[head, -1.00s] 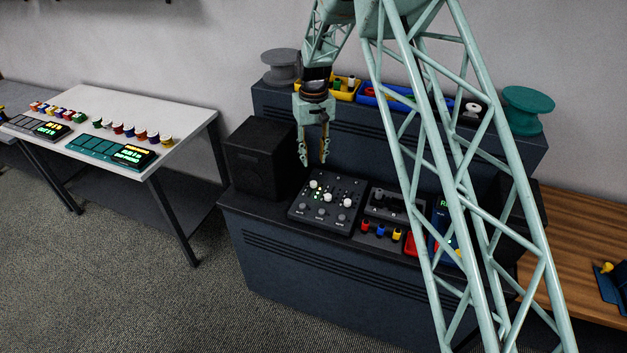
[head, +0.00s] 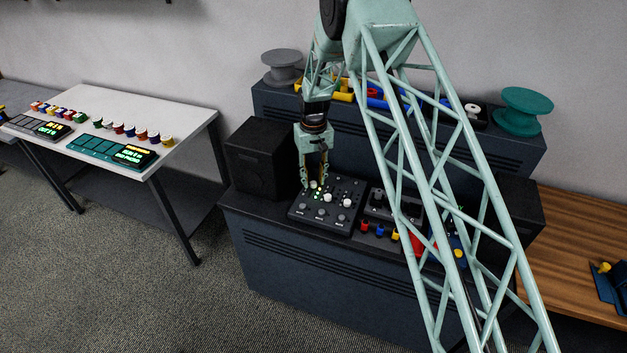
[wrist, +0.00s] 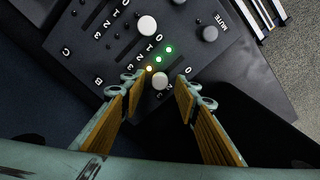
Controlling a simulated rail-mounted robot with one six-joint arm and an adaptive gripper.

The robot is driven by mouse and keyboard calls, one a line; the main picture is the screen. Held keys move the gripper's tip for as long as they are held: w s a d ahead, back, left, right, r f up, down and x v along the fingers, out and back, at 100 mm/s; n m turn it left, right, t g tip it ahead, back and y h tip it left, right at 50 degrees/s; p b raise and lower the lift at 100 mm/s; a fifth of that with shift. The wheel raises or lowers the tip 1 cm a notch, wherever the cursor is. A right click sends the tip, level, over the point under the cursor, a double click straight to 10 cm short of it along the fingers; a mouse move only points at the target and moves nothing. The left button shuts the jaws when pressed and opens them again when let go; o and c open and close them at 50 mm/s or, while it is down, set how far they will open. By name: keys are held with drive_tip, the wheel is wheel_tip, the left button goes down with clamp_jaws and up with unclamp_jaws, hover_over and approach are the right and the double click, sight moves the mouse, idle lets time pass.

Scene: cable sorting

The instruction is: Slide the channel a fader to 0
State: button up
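The dark fader panel (head: 335,221) lies on the console and shows several white fader caps. My gripper (head: 315,188) is lowered over the leftmost cap (head: 313,184). In the wrist view, my gripper (wrist: 160,93) is open. Its two fingers stand on either side of a white cap (wrist: 160,80), with a gap to each side. Lit green and orange lights (wrist: 159,59) run beside that cap. A second white cap (wrist: 148,26) shows farther off. Letters B and C are readable at the panel edge; this cap's own letter is not visible.
A black speaker (head: 262,158) stands left of the panel. A dark round button (wrist: 210,33) marked MUTE is on the panel. Spools stand on the shelf behind.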

drive_tip(key=shift+f, duration=0.35)
